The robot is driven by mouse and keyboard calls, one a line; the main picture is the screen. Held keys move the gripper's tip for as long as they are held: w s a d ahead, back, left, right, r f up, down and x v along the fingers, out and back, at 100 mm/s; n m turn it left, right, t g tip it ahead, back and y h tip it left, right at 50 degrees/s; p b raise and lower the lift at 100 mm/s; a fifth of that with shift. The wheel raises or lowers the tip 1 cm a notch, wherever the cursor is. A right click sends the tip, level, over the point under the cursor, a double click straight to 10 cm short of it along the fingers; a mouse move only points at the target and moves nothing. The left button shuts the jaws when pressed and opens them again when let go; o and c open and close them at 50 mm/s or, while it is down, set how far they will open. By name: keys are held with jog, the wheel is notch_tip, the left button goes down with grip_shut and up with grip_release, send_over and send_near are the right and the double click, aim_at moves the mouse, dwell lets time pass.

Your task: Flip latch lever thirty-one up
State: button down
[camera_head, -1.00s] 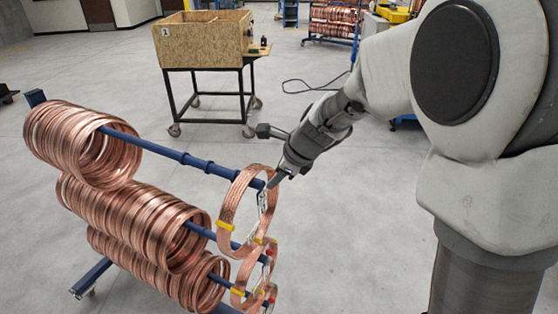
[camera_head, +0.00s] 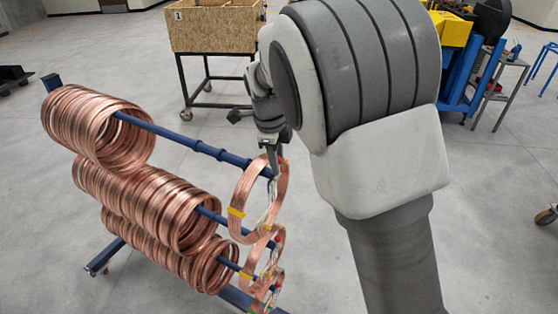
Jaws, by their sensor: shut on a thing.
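A blue rack holds its top rod (camera_head: 185,138), with a separate thin copper coil (camera_head: 242,195) hanging around the end of that rod. My gripper (camera_head: 272,166) reaches down from above to the tip of the top rod. It is shut on the small latch lever there, which the fingers mostly hide. I cannot read a number or tell the lever's exact angle. A pale tag or strip (camera_head: 270,212) hangs below the rod end. The lower rods (camera_head: 215,216) have similar thin coils and small red parts at their ends.
Large copper coil bundles (camera_head: 95,130) fill the left part of the rack. A numbered wooden box (camera_head: 215,28) on a wheeled stand is behind. A blue frame with a yellow bin (camera_head: 450,28) stands at the back right. The floor to the right is mostly clear.

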jog(key=shift+w+r, duration=0.15)
jog(key=shift+w, duration=0.05)
jog(key=c, duration=0.7)
grip_release()
jog(key=shift+o, duration=0.2)
jog(key=shift+s, duration=0.1)
jog(key=s+a+r+b, duration=0.1)
jog(key=s+r, duration=0.2)
jog(key=r, duration=1.4)
jog(key=shift+a+b, duration=0.35)
jog(key=shift+b, duration=0.05)
jog(key=shift+d, duration=0.1)
